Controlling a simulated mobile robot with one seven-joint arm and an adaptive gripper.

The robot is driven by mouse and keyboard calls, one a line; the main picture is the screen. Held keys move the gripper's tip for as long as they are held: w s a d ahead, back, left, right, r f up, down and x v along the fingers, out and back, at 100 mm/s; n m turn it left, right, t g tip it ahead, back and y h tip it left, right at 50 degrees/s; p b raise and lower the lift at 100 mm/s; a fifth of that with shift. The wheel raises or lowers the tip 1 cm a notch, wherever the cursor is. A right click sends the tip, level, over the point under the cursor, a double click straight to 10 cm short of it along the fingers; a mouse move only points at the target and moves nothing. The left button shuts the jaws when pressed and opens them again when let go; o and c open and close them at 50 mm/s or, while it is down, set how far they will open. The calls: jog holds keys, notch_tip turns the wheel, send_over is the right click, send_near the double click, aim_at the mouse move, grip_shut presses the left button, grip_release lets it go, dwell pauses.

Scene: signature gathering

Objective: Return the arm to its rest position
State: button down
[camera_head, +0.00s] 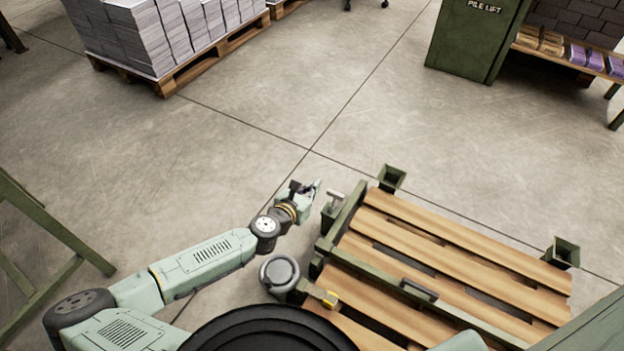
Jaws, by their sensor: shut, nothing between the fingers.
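My arm stretches from the lower left toward the middle of the head camera view. My gripper (306,190) is at its end, above the concrete floor and just left of the wooden pallet deck. The fingers are small in the picture and look closed, with nothing seen between them. A small T-shaped metal piece (335,198) shows just right of the fingertips, on the green post at the deck's corner. I see a gap between it and the fingers.
A slatted wooden pallet deck (440,236) in a green frame fills the lower right. Paper stacks (140,38) stand on a pallet (205,62) at upper left. A green "PILE LIFT" cabinet (474,40) stands at upper right. Green legs (55,228) stand at left. The middle floor is clear.

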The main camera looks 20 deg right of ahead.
jog(key=shift+s+a+r, duration=0.15)
jog(key=shift+a+r, duration=0.05)
jog(key=shift+r, duration=0.4)
